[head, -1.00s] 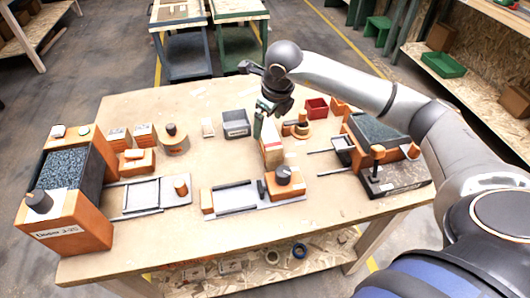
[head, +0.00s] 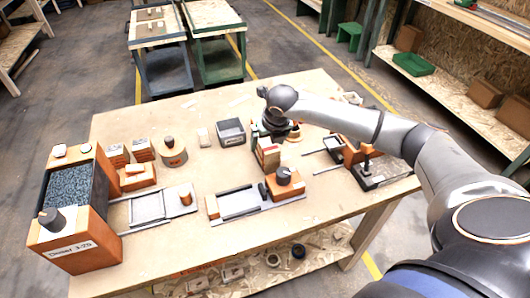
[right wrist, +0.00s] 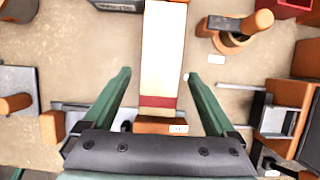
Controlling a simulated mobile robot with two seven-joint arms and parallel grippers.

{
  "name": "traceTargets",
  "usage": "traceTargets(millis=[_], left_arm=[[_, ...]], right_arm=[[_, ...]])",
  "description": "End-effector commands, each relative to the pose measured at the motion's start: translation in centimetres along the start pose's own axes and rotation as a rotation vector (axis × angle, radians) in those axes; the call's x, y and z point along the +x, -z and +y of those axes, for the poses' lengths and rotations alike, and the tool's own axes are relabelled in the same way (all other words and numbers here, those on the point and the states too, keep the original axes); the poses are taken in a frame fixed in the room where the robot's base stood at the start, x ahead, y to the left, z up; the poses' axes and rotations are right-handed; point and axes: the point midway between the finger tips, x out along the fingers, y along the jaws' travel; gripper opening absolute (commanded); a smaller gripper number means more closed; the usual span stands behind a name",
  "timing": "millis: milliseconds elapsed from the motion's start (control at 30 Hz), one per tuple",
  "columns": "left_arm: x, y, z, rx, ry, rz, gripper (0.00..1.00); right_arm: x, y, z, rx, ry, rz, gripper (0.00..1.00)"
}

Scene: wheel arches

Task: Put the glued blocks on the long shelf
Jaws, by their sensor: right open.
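The glued blocks (head: 267,156) look like one upright stack near the middle of the worktable. In the right wrist view the stack (right wrist: 162,60) is long and pale, with a dark red band and an orange end nearest the gripper. My right gripper (right wrist: 159,76) is open, with one green finger on each side of the stack and visible gaps on both sides. In the head view my right gripper (head: 268,134) is just above and around the stack's top. A long wall shelf (head: 455,88) runs along the right. My left gripper is out of view.
Close by stand a dark grey bin (head: 231,132), an orange block with a dark knob (head: 285,182) and a grey-railed fixture (head: 238,203). A green tray (head: 414,64) and brown boxes (head: 484,93) sit on the wall shelf. Bare shelf shows between them.

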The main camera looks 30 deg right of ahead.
Motion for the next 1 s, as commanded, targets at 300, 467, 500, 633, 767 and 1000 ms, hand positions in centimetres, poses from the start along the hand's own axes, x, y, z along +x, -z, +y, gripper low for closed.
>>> traceTargets(millis=[300, 467, 500, 633, 767, 1000], left_arm=[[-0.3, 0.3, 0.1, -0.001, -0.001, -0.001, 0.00], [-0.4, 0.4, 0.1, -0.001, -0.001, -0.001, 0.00], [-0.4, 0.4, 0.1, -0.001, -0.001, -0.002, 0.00], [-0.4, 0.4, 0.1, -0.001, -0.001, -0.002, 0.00], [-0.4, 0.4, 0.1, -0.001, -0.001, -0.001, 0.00], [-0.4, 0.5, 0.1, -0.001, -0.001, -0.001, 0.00]], right_arm=[[2.6, -0.1, 0.0, -0.001, 0.000, 0.002, 0.91], [4.9, -0.2, -0.1, -0.002, 0.000, 0.002, 0.91], [5.3, -0.2, -0.1, -0.001, 0.001, 0.002, 0.91], [6.1, -0.2, -0.1, -0.003, 0.001, 0.000, 0.91], [6.3, -0.2, -0.1, -0.003, 0.001, -0.001, 0.91], [6.2, -0.2, -0.1, -0.003, 0.000, 0.000, 0.78]])
